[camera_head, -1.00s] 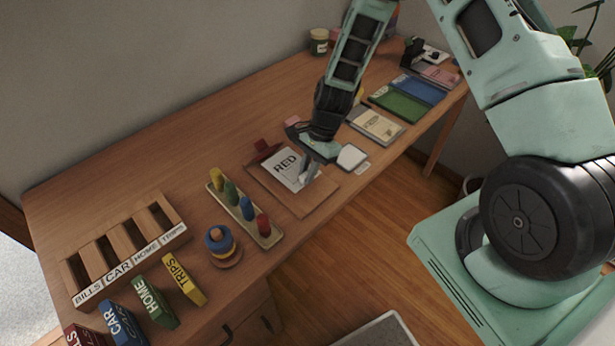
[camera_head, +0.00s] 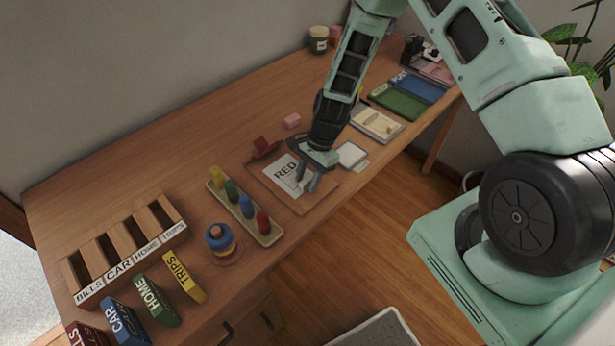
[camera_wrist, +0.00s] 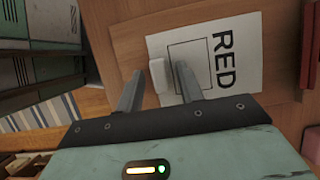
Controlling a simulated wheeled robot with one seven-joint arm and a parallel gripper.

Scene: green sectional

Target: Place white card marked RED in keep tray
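The white card marked RED (camera_head: 284,172) lies flat on a brown board (camera_head: 300,208) with a dark red clip at its far end. In the wrist view the card (camera_wrist: 243,60) shows its black letters and a printed rectangle. My gripper (camera_head: 303,184) is over the card's right part in the head view. In the wrist view its two fingers (camera_wrist: 158,76) are apart. A small white block-like thing (camera_wrist: 158,75) shows between them, at the card's edge; I cannot tell if they touch it. No tray marked keep is readable.
A pegged tray (camera_head: 245,213) and a ring stacker (camera_head: 220,240) stand left of the board. A slotted rack (camera_head: 125,250) and several coloured blocks are farther left. A white square thing (camera_head: 351,154) and notebook (camera_head: 376,124) lie to the right.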

